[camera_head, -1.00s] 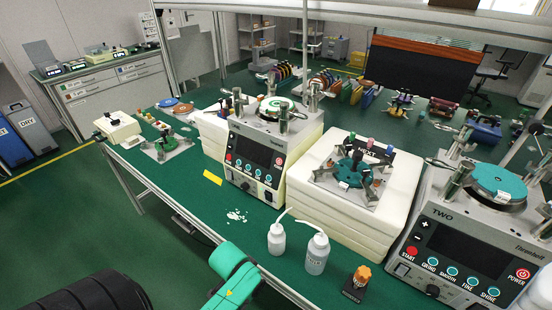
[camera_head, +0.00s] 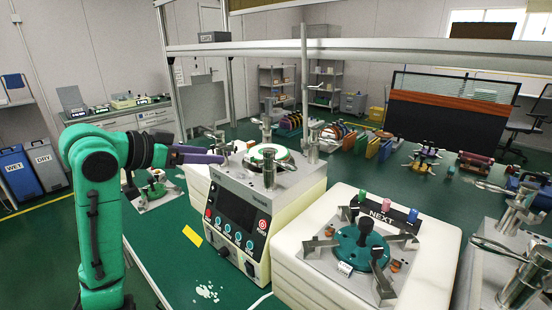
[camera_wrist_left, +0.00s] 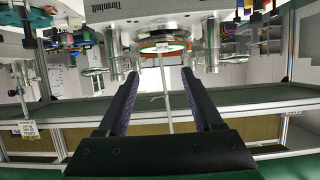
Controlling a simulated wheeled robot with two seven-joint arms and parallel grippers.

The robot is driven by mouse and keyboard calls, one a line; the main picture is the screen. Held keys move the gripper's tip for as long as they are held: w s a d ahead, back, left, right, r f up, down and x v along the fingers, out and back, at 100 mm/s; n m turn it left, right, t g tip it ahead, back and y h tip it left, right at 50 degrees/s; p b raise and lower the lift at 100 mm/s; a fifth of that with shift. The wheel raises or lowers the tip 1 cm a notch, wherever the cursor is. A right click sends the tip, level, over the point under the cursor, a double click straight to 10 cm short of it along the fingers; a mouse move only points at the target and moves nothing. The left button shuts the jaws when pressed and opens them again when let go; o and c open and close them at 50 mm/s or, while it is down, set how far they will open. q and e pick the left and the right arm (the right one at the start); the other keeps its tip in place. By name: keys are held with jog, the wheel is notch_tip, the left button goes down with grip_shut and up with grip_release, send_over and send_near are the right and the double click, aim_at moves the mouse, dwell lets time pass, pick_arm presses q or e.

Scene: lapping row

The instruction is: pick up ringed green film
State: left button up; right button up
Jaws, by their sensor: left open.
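The ringed green film appears as a pale round disc with a green ring (camera_head: 270,153) on top of the left lapping machine (camera_head: 240,205) in the head view. In the left wrist view, which looks upside down, the disc (camera_wrist_left: 163,47) is seen edge-on, with a small white label, beyond and between the fingertips. My left gripper (camera_head: 222,154) has long purple fingers and reaches in from the left at about the height of the machine's top. In the left wrist view my left gripper (camera_wrist_left: 159,74) is open, with nothing between its fingers. My right gripper is not in view.
Metal posts (camera_head: 268,165) stand around the disc on the machine. A white block (camera_head: 440,250) to its right carries a plate with a teal disc (camera_head: 362,248) and clamps. An overhead rail (camera_head: 400,52) crosses above.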

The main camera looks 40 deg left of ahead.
pick_arm(q)
jog(key=p, duration=0.2)
send_near(247, 157)
jog(key=x, duration=0.3)
jog(key=p+x, duration=0.1)
jog(key=x, duration=0.4)
jog(key=shift+r+p, duration=0.1)
jog(key=shift+p, duration=0.2)
jog(key=shift+w, duration=0.25)
grip_shut()
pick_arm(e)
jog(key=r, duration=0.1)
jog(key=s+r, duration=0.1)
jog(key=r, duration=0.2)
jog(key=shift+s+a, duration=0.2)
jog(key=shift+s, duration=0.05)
